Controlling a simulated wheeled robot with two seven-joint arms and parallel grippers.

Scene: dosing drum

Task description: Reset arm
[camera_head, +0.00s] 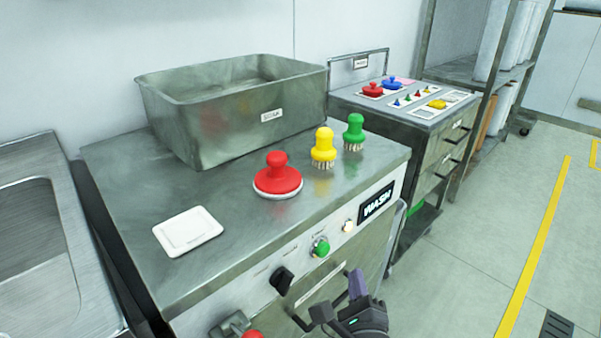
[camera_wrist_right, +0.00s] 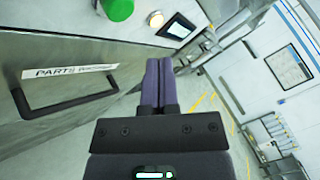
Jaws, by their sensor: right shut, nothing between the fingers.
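My right gripper (camera_head: 356,284) is low in front of the wash station, at the bottom of the head view. In the right wrist view its two purple fingers (camera_wrist_right: 158,84) are together with nothing between them. The gripper is near the front panel, close to a dark drawer handle (camera_wrist_right: 68,100) and a label strip, and looks apart from them. A green button (camera_head: 321,247) and a black knob (camera_head: 282,280) are on the panel above it. My left gripper is not in view.
The wash station top (camera_head: 225,235) holds a metal soak tub (camera_head: 235,110), a red-knobbed piece (camera_head: 277,176), yellow (camera_head: 323,148) and green (camera_head: 354,132) brushes, and a white tray (camera_head: 187,231). A second cart (camera_head: 405,115) and shelving stand behind. Floor at right is clear.

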